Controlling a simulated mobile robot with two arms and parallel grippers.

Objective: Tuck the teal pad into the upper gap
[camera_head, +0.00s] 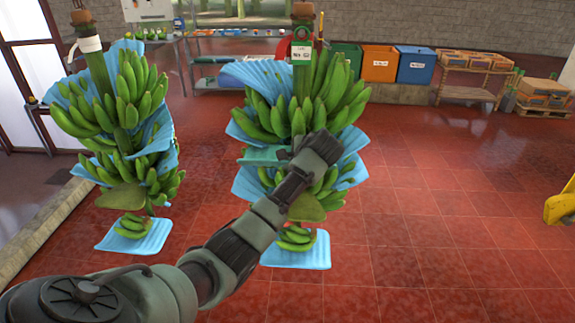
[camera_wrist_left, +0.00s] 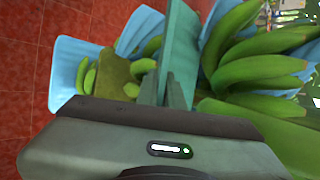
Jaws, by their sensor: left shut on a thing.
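The teal pad (camera_head: 262,157) is at the left side of the right banana stem, level with the space between its upper bananas (camera_head: 262,122) and its lower bananas (camera_head: 262,177). My left gripper (camera_head: 295,156) is in front of this stem, its body hiding part of the pad and bunch. In the left wrist view the pad (camera_wrist_left: 182,45) stands between the fingers (camera_wrist_left: 166,90), which are shut on it. Green bananas (camera_wrist_left: 255,65) are close on the pad's right. How deep the pad reaches between the bananas is hidden. My right gripper is not in view.
Blue sheets (camera_head: 350,143) stick out between the bananas. Another hanging stem (camera_head: 120,110) with blue sheets is on the left. Green, orange (camera_head: 380,63) and blue bins stand behind. A yellow object (camera_head: 561,207) is at the right edge. The red tiled floor (camera_head: 440,190) on the right is clear.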

